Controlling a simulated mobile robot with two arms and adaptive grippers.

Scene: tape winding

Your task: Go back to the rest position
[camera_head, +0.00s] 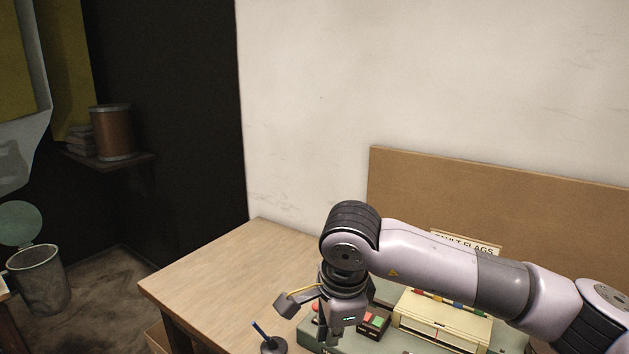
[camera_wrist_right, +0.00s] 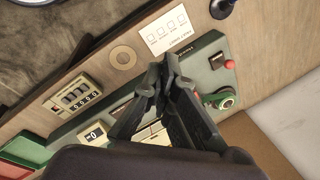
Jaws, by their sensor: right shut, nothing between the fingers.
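My right arm comes in from the right in the head view and bends down over the table. Its right gripper (camera_head: 328,340) points down at the near left part of the green console (camera_head: 387,293), with its tips cut off by the frame's lower edge. In the right wrist view the fingers of the right gripper (camera_wrist_right: 162,75) are together with nothing between them. They are over the console, whose surface (camera_wrist_right: 205,68) shows beside them; contact cannot be told. The left gripper is in neither view.
A pen stand (camera_head: 272,345) is left of the gripper. The console carries a cream box (camera_head: 440,320) and a red-ball lever (camera_wrist_right: 229,64). A card (camera_wrist_right: 166,36), a flat ring (camera_wrist_right: 124,58) and a counter (camera_wrist_right: 75,97) lie alongside. The table's left part (camera_head: 225,275) is clear.

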